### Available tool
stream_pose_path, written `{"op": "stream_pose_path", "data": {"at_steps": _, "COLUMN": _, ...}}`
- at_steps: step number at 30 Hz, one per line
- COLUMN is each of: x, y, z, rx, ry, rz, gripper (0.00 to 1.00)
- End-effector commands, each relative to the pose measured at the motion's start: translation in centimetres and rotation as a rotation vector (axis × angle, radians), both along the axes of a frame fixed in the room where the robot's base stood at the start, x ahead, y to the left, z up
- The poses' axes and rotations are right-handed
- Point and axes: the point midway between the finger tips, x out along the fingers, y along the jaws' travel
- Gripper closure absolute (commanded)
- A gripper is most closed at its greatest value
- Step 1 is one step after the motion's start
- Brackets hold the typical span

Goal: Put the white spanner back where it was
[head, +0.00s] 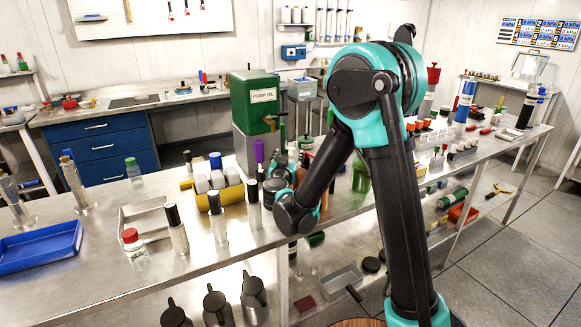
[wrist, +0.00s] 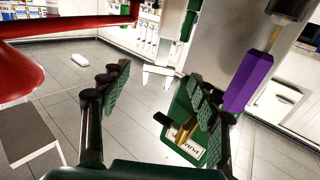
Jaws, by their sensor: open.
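My gripper (wrist: 160,105) is open in the wrist view, with its two padded fingers wide apart and nothing held between them. In the head view my arm bends down over the bench, and the fingers cannot be made out there. I cannot identify the white spanner for certain in either view. A small white bracket-like shape (wrist: 158,70) shows beyond the fingers in the wrist view, but I cannot tell what it is.
A blue tray (head: 38,247) lies at the left. A red object (wrist: 25,80) is close to the wrist camera. Tiled floor (head: 500,250) is free at the right.

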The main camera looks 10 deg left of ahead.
Motion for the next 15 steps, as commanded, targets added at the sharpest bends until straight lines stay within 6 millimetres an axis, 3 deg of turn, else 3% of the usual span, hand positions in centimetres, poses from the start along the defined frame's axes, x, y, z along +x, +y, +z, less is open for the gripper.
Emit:
{"op": "stream_pose_path", "data": {"at_steps": 12, "x": 4.7, "y": -0.2, "z": 0.0, "rx": 0.0, "ry": 0.0, "rz": -0.001, "gripper": 0.38}}
{"op": "stream_pose_path", "data": {"at_steps": 15, "x": 5.0, "y": -0.2, "z": 0.0, "rx": 0.0, "ry": 0.0, "rz": 0.0, "gripper": 0.38}}
